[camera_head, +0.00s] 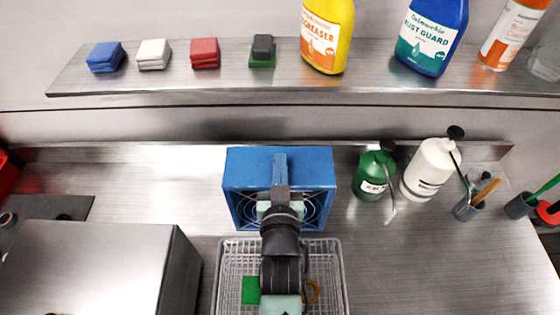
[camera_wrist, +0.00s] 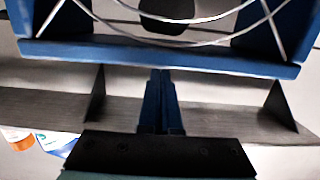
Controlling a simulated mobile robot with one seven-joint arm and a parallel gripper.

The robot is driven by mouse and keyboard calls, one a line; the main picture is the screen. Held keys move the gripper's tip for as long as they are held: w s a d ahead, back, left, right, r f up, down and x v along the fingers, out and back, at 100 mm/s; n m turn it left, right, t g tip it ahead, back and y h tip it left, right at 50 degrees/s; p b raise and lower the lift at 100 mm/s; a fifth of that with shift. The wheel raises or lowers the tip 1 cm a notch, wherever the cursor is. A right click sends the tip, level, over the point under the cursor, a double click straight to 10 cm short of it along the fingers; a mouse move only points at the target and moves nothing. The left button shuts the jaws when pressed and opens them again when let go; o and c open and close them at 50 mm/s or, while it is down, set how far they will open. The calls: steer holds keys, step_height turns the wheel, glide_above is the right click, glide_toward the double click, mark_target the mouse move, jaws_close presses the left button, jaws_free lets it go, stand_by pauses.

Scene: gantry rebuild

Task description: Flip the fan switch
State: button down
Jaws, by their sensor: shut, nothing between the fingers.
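The fan is a blue square box with a wire guard (camera_head: 236,180), standing on the steel bench in the middle of the head view. Its blue frame (camera_wrist: 60,50) and curved guard wires fill the top of the wrist view. My gripper (camera_head: 279,157) reaches over the fan's front from below, with its narrow fingers in front of the upper frame. In the wrist view my gripper (camera_wrist: 160,72) is shut and empty, its tips overlapping the lower edge of the blue frame. I cannot tell whether they touch it. I cannot make out the fan switch in either view.
A wire basket (camera_head: 228,270) stands in front of the fan under my arm. A steel box (camera_head: 90,260) is at left. A green bottle (camera_head: 372,172) and a white bottle (camera_head: 428,168) stand right of the fan. A shelf (camera_head: 150,80) runs behind.

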steer(key=shift+f, duration=0.3)
steer(key=shift+w+r, duration=0.15)
steer(key=shift+w, duration=0.05)
steer(key=shift+f, duration=0.25)
steer(key=r+p, duration=0.2)
steer(key=r, duration=0.1)
steer(key=r+p, duration=0.1)
steer(key=r, duration=0.1)
steer(key=shift+w+r, duration=0.15)
steer(key=shift+w, duration=0.25)
steer(key=shift+s+f+b, duration=0.25)
steer(key=shift+s+b, duration=0.1)
steer(key=shift+s, duration=0.2)
steer(key=shift+s+f+b, duration=0.2)
steer(key=shift+s+b, duration=0.1)
steer(key=shift+s, duration=0.2)
steer(key=s+r+b, duration=0.2)
steer(key=s+r, duration=0.1)
steer(key=s, duration=0.4)
steer(key=shift+s, duration=0.3)
steer(key=shift+r, duration=0.1)
